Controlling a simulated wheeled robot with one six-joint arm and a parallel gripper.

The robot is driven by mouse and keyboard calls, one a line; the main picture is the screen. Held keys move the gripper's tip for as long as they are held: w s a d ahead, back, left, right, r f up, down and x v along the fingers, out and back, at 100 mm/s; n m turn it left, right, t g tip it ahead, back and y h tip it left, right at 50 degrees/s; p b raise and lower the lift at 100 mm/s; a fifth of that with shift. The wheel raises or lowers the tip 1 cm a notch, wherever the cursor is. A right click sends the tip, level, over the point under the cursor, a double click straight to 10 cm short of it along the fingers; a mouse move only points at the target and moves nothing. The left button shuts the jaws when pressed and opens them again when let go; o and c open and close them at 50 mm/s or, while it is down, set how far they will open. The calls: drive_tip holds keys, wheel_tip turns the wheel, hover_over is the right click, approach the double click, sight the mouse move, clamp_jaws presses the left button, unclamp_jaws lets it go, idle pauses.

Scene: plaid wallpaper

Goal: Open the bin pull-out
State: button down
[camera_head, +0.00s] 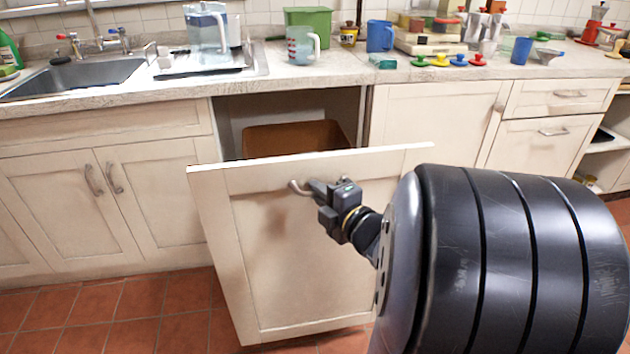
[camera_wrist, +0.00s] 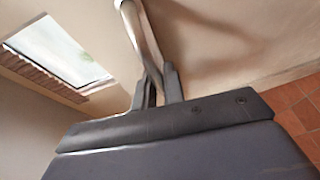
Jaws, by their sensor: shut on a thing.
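The bin pull-out's cream front panel (camera_head: 290,260) stands well forward of the cabinet row, with an open gap behind its top edge. A brown bin (camera_head: 293,137) shows inside the opening behind the panel; its lower part is hidden. My gripper (camera_head: 312,188) is at the top middle of the panel, shut on the curved metal handle (camera_head: 296,187). In the wrist view the handle (camera_wrist: 140,35) runs down between the two dark fingers of my gripper (camera_wrist: 158,82).
Closed double doors (camera_head: 105,200) are on the left, and a closed door (camera_head: 435,120) and drawers (camera_head: 545,130) on the right. The counter (camera_head: 340,75) above holds a pitcher, cups and small items. Red tile floor (camera_head: 120,310) lies clear at the lower left.

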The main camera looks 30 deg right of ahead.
drive_tip(key=shift+s+a, duration=0.3)
drive_tip(key=shift+s, duration=0.55)
drive_tip(key=c, duration=1.5)
unclamp_jaws()
drive_tip(key=s+d+p, duration=0.1)
drive_tip(key=s+p, duration=0.1)
drive_tip(key=s, duration=0.8)
drive_tip(key=shift+s+d+r+p, duration=0.15)
drive_tip(key=shift+s+r+p, duration=0.15)
drive_tip(key=shift+r, duration=0.15)
